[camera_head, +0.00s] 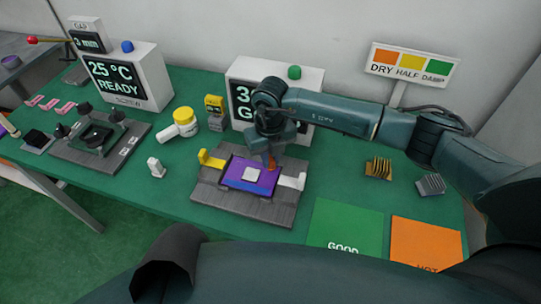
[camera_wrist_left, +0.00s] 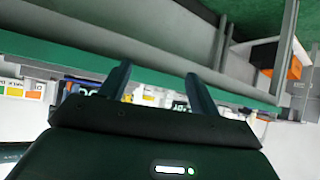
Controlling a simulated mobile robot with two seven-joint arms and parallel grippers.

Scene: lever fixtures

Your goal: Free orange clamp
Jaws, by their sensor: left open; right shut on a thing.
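A grey fixture block (camera_head: 217,203) stands at the middle of the green table. A yellow clamp (camera_head: 209,160) is at the left side and a white clamp (camera_head: 291,181) at the right side. The orange clamp (camera_head: 271,162) is at the plate's back right edge. My right gripper (camera_head: 271,156) comes from above and is shut on the orange clamp; its fingers partly hide it. My left gripper (camera_wrist_left: 158,85) is open and empty, away from the fixture.
A screen box (camera_head: 236,92) stands behind the fixture, partly hidden by my right arm. A green GOOD mat (camera_head: 345,226) and an orange mat (camera_head: 426,240) lie front right. A yellow-and-white bottle (camera_head: 182,124) and a small white piece (camera_head: 156,167) are left of the fixture.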

